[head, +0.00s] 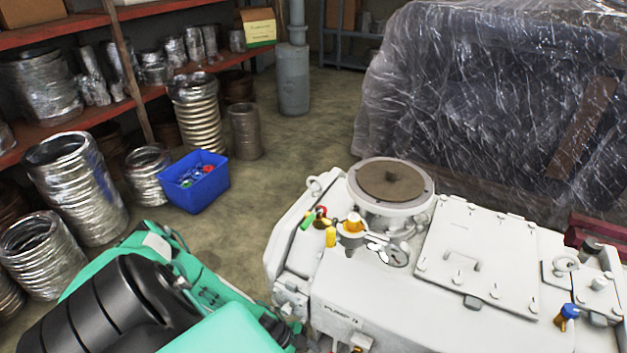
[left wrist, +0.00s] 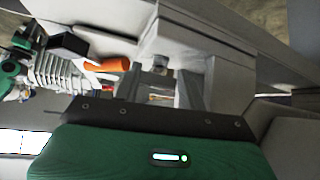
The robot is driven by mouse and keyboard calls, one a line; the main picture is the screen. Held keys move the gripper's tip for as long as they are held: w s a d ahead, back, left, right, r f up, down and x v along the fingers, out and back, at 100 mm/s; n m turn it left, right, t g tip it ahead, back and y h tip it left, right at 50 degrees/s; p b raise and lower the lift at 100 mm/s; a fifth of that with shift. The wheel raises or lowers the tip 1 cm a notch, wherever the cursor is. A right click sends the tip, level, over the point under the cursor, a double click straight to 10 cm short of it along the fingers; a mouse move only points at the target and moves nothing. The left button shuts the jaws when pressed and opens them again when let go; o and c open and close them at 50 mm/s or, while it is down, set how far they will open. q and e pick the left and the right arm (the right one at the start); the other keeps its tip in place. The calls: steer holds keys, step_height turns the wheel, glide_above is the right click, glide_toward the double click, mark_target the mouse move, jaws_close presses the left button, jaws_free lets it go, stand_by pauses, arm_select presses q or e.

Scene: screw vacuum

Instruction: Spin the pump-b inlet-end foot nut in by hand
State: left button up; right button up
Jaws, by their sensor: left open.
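The white pump housing (head: 375,310) fills the lower right of the head view; its front label reads "PUMP" with a letter too small to be sure of. In the left wrist view, a small metal nut or bolt end (left wrist: 159,63) shows against a pale foot block, just beyond my fingertips. My left gripper (left wrist: 168,88) is open, with the two grey fingers apart and nothing clearly held between them. I cannot tell whether a finger touches the metal piece. In the head view my left arm covers the lower left and its fingers are hidden. My right gripper is not in view.
An orange part (left wrist: 107,64) and a grey ridged fitting (left wrist: 55,72) sit left of my fingers. Pale housing walls are close on the right. A blue bin (head: 194,183) stands on the floor beside silvery ducts (head: 75,185). A plastic-wrapped machine (head: 480,90) stands behind the pump.

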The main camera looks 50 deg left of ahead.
arm_select(q)
steer(key=s+a+r+b, duration=0.1)
steer(key=s+a+b, duration=0.1)
steer(key=s+a, duration=0.5)
steer(key=a, duration=0.4)
steer(key=shift+s+a+r, duration=0.15)
steer(key=shift+r, duration=0.1)
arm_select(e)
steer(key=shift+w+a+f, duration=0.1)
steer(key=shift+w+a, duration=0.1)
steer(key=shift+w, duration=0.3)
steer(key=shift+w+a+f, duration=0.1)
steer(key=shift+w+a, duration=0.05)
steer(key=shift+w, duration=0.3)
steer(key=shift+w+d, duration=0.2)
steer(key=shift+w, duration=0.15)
